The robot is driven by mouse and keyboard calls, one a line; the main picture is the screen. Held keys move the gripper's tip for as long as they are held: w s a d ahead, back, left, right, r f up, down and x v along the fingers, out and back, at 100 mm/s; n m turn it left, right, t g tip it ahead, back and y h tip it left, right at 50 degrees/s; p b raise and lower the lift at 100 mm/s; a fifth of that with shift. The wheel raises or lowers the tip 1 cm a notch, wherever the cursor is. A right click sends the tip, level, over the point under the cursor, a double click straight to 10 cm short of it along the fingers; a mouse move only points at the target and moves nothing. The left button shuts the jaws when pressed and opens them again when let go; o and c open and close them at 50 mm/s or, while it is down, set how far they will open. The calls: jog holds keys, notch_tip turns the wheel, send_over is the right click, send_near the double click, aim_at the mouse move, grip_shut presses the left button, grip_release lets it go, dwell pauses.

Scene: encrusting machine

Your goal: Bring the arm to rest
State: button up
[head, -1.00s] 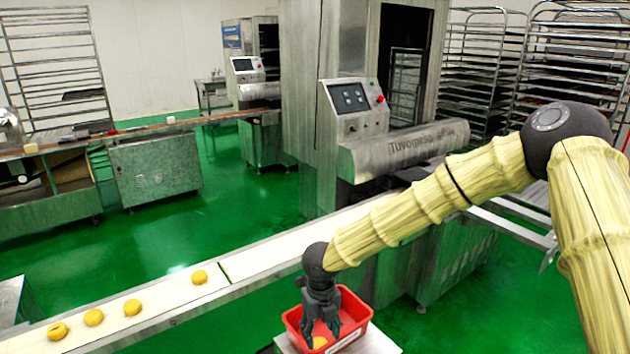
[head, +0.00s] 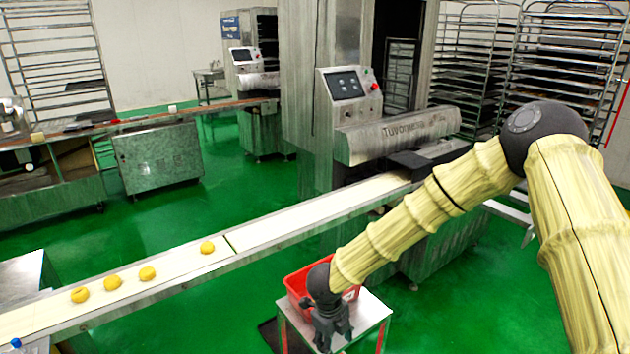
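My gripper (head: 334,341) is dark grey and hangs low at the end of my bent, yellow-ribbed arm, pointing down. Its fingers look apart, with nothing seen between them. It is in front of the red basket (head: 296,284), over the near part of a small stand (head: 370,318). The gripper and wrist hide much of the basket, and its inside cannot be seen well.
A white conveyor belt (head: 180,276) carries several yellow buns, one of them (head: 207,247) apart on the right. The belt leads to a large machine (head: 398,134). Tall tray racks (head: 560,75) stand behind my arm.

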jog(key=s+d+f+n+t+h, duration=0.1)
jog(key=s+d+f+n+t, duration=0.1)
jog(key=s+d+f+n, duration=1.1)
jog(key=s+d+f+n+g+y, duration=0.1)
jog(key=s+d+f+n, duration=0.1)
jog(key=s+n, duration=0.5)
jog(key=s+d+f+n+g+y, duration=0.1)
jog(key=s+n, duration=0.6)
jog(key=s, duration=0.7)
jog(key=shift+s+d+f+g, duration=0.2)
jog(key=shift+d+f+g, duration=0.25)
jog(key=shift+d, duration=0.4)
